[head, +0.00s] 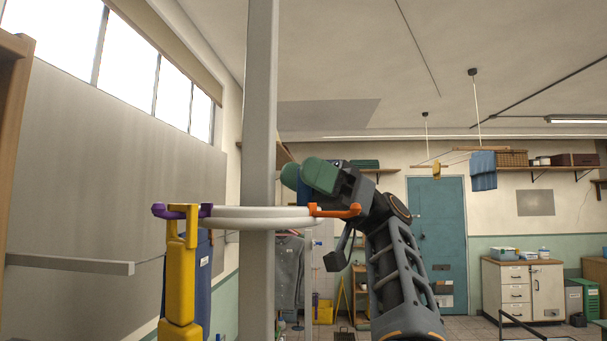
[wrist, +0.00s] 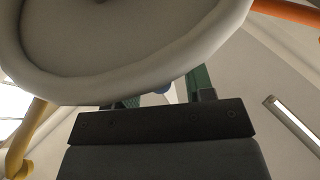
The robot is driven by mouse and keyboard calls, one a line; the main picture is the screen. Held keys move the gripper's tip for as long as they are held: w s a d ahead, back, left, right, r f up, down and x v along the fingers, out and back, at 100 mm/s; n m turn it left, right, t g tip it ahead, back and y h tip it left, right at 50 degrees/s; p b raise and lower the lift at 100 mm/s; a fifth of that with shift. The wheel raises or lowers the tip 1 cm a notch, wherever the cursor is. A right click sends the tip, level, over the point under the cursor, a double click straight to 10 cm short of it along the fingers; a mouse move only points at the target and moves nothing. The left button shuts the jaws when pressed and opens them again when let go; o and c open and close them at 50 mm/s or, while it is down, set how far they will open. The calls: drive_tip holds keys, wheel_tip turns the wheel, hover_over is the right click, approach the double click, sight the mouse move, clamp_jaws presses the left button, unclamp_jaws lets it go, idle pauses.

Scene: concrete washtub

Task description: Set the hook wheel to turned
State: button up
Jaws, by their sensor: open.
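The hook wheel (head: 295,221) is a white ring around a grey post, with a purple hook (head: 180,210) at left, a yellow hook (head: 182,228) at front left and an orange hook (head: 336,211) at right. My gripper (head: 306,176), with green fingers, is open just above the wheel's right part in the head view, close to the orange hook. In the wrist view the pale wheel (wrist: 120,60) fills the top and hides most of the space between my fingers (wrist: 165,88). I cannot tell whether they touch it.
The grey post (head: 260,120) rises to the ceiling beside my gripper. A yellow item (head: 180,300) and a blue cloth (head: 198,275) hang below the wheel at left. A grey bar (head: 70,264) juts in at far left. Shelves and a teal door (head: 437,235) are far behind.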

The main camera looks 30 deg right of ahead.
drive_tip(key=b+v, duration=0.1)
drive_tip(key=v, duration=1.2)
drive_tip(key=shift+d+f, duration=0.15)
drive_tip(key=shift+d, duration=0.1)
